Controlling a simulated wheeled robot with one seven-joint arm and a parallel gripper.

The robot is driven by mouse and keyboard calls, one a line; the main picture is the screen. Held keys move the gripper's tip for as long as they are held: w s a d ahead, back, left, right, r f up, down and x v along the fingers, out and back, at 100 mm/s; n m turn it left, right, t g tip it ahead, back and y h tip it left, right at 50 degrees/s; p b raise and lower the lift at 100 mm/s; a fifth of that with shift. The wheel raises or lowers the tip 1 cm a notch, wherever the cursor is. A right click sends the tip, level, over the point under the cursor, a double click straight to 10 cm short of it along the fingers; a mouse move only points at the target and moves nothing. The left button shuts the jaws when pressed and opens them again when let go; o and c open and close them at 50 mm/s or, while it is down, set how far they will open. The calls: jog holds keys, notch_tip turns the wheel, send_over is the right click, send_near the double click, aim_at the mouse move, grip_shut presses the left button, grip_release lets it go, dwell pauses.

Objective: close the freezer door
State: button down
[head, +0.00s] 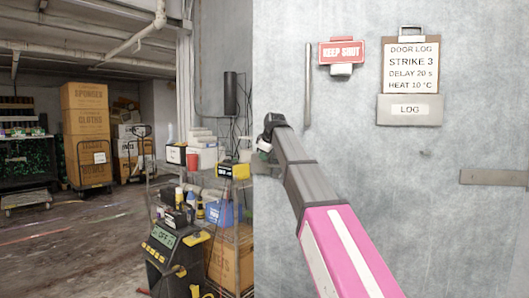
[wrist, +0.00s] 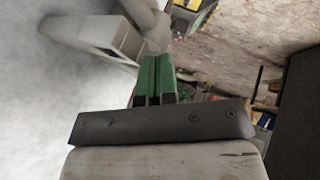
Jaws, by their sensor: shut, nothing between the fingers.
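The freezer door appears as a large pale grey panel (head: 350,170) filling the right half of the head view, with its left edge upright. It bears a red KEEP SHUT sign (head: 342,52), a vertical bar (head: 308,85) and a door log (head: 411,60). My gripper (head: 264,147) is in front of the panel near its left edge; I cannot tell whether it touches. In the wrist view its green fingers (wrist: 153,80) are together and empty. A pale metal fitting (wrist: 112,38) lies beyond them, with a pale grey surface (wrist: 45,80) at left.
Left of the panel stand a wire shelf (head: 235,235) with boxes and tools, and a dark yellow-trimmed machine (head: 175,260). Farther back are stacked cartons (head: 87,125) on a trolley and a dark rack (head: 25,150). The floor (head: 70,240) at left is mostly open.

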jog(key=shift+w+d, duration=0.2)
jog(key=shift+w, duration=0.8)
